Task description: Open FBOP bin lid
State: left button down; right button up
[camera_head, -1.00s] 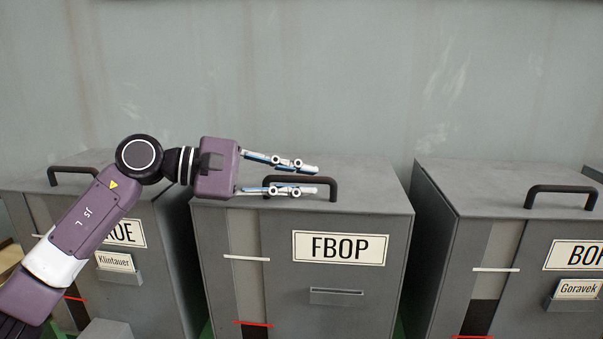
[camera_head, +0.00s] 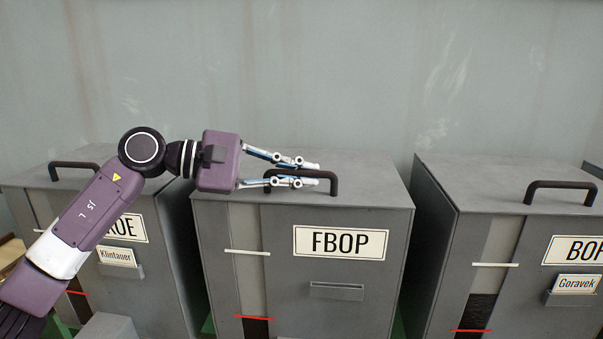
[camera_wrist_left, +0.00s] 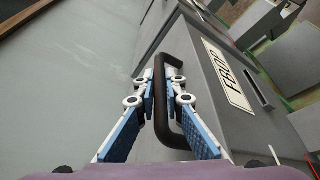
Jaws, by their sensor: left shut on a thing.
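The FBOP bin (camera_head: 380,275) stands in the middle of the head view, with its lid (camera_head: 365,185) lying flat and closed. A dark handle (camera_head: 334,184) rises from the lid's front edge above the FBOP label (camera_head: 341,243). My left gripper (camera_head: 318,174) is at this handle, with its fingers on either side of the bar. In the left wrist view the fingers (camera_wrist_left: 165,80) are shut on the handle (camera_wrist_left: 172,125). The fingers cover part of the handle's left side in the head view. My right gripper is in neither view.
A bin with a Klintauer card (camera_head: 117,257) stands at the left, partly behind my left arm. A bin with a Goravek card (camera_head: 577,284) stands at the right. Narrow gaps separate the bins. A plain wall (camera_head: 300,80) rises behind them.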

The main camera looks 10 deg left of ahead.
pick_arm(q)
jog(key=shift+r+p, duration=0.35)
jog(key=shift+r, duration=0.4)
jog(key=w+r+n+g+y+p, duration=0.1)
jog(key=w+r+n+g+p, duration=0.2)
jog(key=r+p, duration=0.6)
jog(key=shift+w+r+n+p, duration=0.25)
jog(key=shift+w+n+p, duration=0.9)
jog(key=shift+p, duration=1.15)
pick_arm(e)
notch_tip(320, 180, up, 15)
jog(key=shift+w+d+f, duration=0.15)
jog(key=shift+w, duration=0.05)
pick_arm(q)
jog(key=shift+w+m, duration=0.25)
jog(key=c, duration=2.3)
grip_release()
jog(key=shift+s+f, duration=0.1)
jog(key=v, duration=1.2)
